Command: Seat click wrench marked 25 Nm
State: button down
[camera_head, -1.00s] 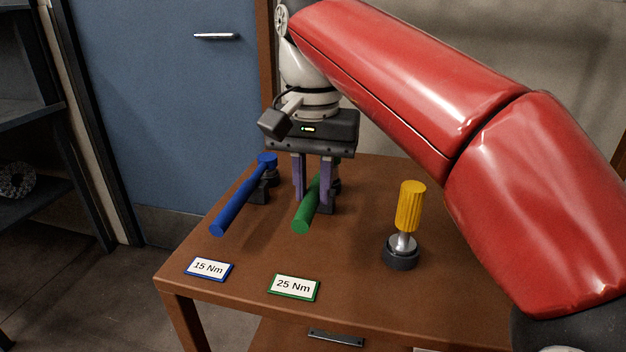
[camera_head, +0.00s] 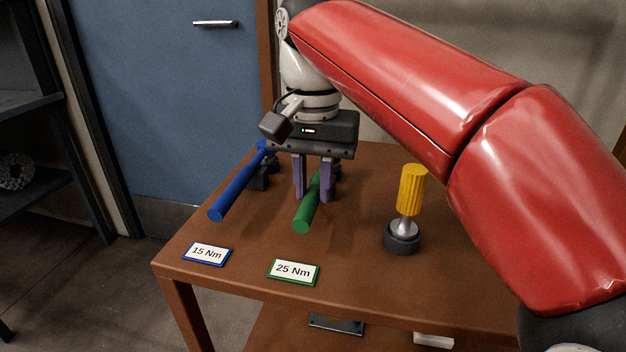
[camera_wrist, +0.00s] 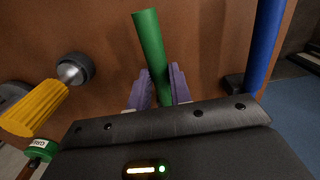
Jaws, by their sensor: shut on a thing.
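The green wrench (camera_head: 308,212) lies between the purple fingers of my gripper (camera_head: 312,192), which is shut on its handle. The handle points toward the table's front, above the green-edged 25 Nm card (camera_head: 293,272). Its far end is hidden behind the fingers. In the wrist view, the green handle (camera_wrist: 151,45) runs between the fingers (camera_wrist: 162,88). I cannot tell whether it touches the table. The blue wrench (camera_head: 237,185) is to the left, its head at a dark holder (camera_head: 258,180), near the blue-edged 15 Nm card (camera_head: 207,254).
A yellow-handled tool (camera_head: 412,190) stands upright in a round dark base (camera_head: 402,240) on the right. A dark plate (camera_head: 336,325) shows below the tabletop. A blue door (camera_head: 165,100) stands behind.

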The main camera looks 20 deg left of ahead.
jog(key=c, duration=1.2)
grip_release()
notch_tip(320, 180, up, 8)
jog(key=p, duration=0.3)
jog(key=shift+f, duration=0.1)
